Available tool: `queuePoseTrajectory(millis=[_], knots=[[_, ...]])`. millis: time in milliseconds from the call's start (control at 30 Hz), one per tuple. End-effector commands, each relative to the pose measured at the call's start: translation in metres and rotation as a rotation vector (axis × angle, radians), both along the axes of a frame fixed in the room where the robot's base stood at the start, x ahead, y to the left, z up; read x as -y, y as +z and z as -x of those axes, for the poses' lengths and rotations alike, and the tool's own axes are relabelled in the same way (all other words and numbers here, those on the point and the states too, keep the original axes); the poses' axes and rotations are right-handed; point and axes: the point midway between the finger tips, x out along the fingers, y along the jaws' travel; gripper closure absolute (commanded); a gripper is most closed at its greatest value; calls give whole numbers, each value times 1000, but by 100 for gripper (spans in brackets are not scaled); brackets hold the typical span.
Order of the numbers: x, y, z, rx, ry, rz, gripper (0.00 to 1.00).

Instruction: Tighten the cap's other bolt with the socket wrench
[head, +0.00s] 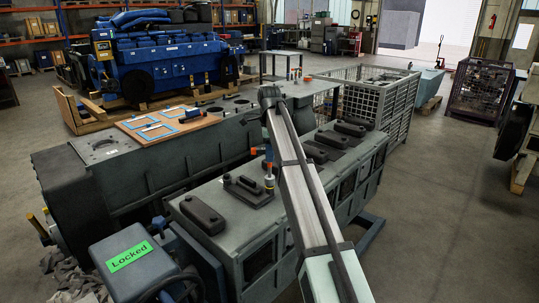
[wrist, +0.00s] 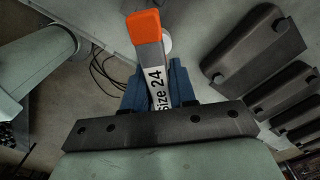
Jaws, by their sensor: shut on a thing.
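My gripper (head: 267,152) is shut on the socket wrench (head: 269,181) and holds it upright over the green-grey engine block. In the wrist view my gripper's blue fingers (wrist: 172,82) clasp the wrench (wrist: 150,60), which has an orange end and a "Size 24" label. The wrench's lower end is at the right part of a dark cap (head: 245,194) on the block's top. I cannot tell whether the socket sits on the bolt there. The cap's left end shows a small raised bolt head. In the wrist view the gripper hides the wrench's lower end.
Other dark caps (head: 203,214) line the block's top on both sides; several show in the wrist view (wrist: 252,52). A box labelled "Locked" (head: 131,255) stands front left.

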Motion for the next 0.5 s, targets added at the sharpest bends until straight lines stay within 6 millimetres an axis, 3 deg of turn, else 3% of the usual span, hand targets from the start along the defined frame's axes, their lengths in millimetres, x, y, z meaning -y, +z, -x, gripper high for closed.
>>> queuePoseTrajectory(millis=[267, 500], knots=[[0, 9, 0, 1, 31, 0, 100], [0, 9, 0, 1, 257, 0, 100]])
